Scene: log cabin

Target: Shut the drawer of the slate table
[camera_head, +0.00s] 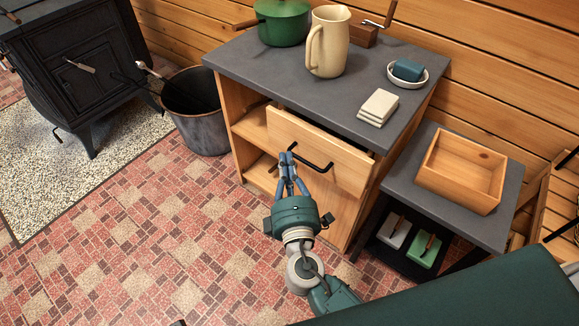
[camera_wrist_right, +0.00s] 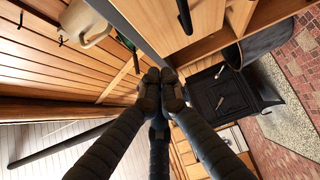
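The slate table (camera_head: 290,75) has a dark grey top on a wooden cabinet. Its drawer (camera_head: 345,160) has a plain wooden front with a black bar handle (camera_head: 314,160). The drawer stands partly open, its front out past the edge of the top, with a dark gap behind it. My right gripper (camera_head: 287,158) is in front of the drawer near the left end of the handle. Its fingertips are together and empty, as the right wrist view also shows (camera_wrist_right: 161,78). I cannot tell whether they touch the drawer front. My left gripper is not in view.
A cream pitcher (camera_head: 328,42), green pot (camera_head: 282,22), folded cloths (camera_head: 378,106) and a dish (camera_head: 408,77) stand on the top. A lower side table (camera_head: 398,182) holds a wooden box (camera_head: 462,172). A metal bucket (camera_head: 196,122) and black stove (camera_head: 80,60) are left. Floor in front is clear.

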